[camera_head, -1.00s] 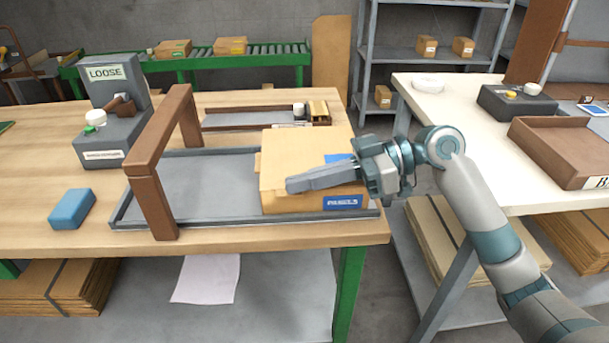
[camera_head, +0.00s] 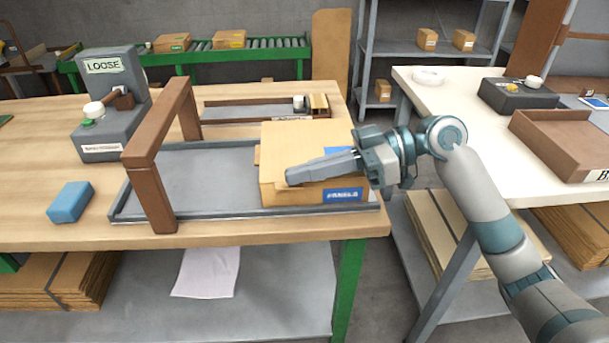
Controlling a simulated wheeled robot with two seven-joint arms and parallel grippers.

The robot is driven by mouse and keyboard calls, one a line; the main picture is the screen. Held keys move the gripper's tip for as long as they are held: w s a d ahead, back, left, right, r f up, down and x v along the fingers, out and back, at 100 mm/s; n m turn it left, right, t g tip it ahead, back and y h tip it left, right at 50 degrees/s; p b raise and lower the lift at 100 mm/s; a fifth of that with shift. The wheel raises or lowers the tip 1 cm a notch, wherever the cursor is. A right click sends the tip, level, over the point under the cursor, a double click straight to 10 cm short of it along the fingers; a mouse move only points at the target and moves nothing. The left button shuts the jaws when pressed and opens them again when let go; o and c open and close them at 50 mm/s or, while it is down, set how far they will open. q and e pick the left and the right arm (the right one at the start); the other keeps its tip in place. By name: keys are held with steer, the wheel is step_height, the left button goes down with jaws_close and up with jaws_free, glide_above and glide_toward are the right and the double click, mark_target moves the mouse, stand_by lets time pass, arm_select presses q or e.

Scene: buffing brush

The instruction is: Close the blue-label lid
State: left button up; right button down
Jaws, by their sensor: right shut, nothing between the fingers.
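A cardboard box (camera_head: 277,160) sits at the right end of a grey-floored tray with raised rails on the wooden table. Its front carries a blue label (camera_head: 344,195) reading PANELS. Another blue patch (camera_head: 338,151) shows on its top, partly hidden by my right gripper. My right gripper (camera_head: 291,176) is shut and empty, its fingers pointing left across the box top near the front edge. I cannot tell whether the fingers touch the cardboard. The gripper and wrist hide the box's right part, so how flat the lid lies there is unclear. My left gripper is out of view.
A brown arch (camera_head: 150,185) spans the tray left of the box. A grey LOOSE unit (camera_head: 113,95) and a blue block (camera_head: 70,202) stand further left. A smaller tray (camera_head: 250,112) lies behind. A white table (camera_head: 455,110) with a brown open tray (camera_head: 565,145) is at right.

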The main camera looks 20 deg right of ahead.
steer(key=s+d+r, duration=0.8)
steer(key=r, duration=0.1)
steer(key=shift+s+r, duration=0.2)
steer(key=shift+r, duration=0.2)
stand_by(0.4)
